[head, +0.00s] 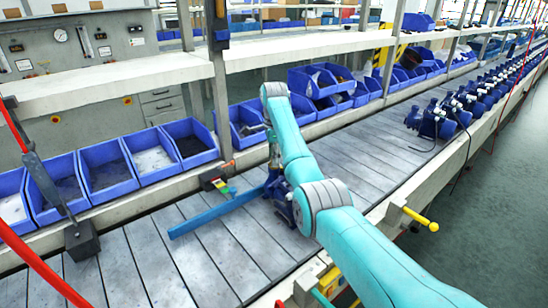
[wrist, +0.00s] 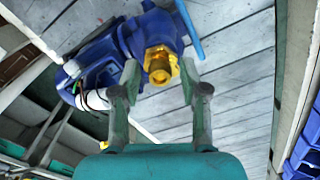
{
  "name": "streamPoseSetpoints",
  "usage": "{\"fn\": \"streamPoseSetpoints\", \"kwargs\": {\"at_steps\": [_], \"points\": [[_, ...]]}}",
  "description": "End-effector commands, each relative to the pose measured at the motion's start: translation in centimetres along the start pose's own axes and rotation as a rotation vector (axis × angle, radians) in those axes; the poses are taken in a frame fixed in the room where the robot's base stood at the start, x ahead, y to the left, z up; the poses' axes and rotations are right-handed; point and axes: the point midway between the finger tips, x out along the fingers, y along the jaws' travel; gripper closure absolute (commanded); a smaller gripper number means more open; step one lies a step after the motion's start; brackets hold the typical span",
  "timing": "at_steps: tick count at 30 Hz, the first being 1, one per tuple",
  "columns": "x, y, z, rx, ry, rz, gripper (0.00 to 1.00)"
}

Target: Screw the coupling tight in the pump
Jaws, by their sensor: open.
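The blue pump (head: 284,207) stands on the slatted line, partly hidden behind my arm in the head view. In the wrist view the pump (wrist: 133,38) fills the upper left. The brass-yellow coupling (wrist: 159,68), with a hex-like collar, sits at the pump's port and faces my gripper. My gripper (wrist: 159,80) is open, with one finger to the left and one to the right of the coupling. I cannot tell whether either finger touches it. In the head view my gripper (head: 274,158) is small and partly covered by my arm.
A long blue bar (head: 215,212) reaches left from the pump over the slats. Blue bins (head: 108,172) line the back edge. Several more pumps (head: 436,122) stand farther right on the line. The slats at front left are clear.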

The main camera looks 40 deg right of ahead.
Motion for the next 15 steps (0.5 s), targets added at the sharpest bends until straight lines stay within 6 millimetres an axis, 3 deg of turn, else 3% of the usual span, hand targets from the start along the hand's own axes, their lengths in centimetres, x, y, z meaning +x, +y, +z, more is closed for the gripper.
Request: {"fn": "streamPoseSetpoints", "kwargs": {"at_steps": [6,15], "points": [[-0.01,0.0,0.0,-0.168,0.0,0.0,0.56],[-0.02,-0.01,0.0,-0.184,0.0,0.0,0.56]]}}
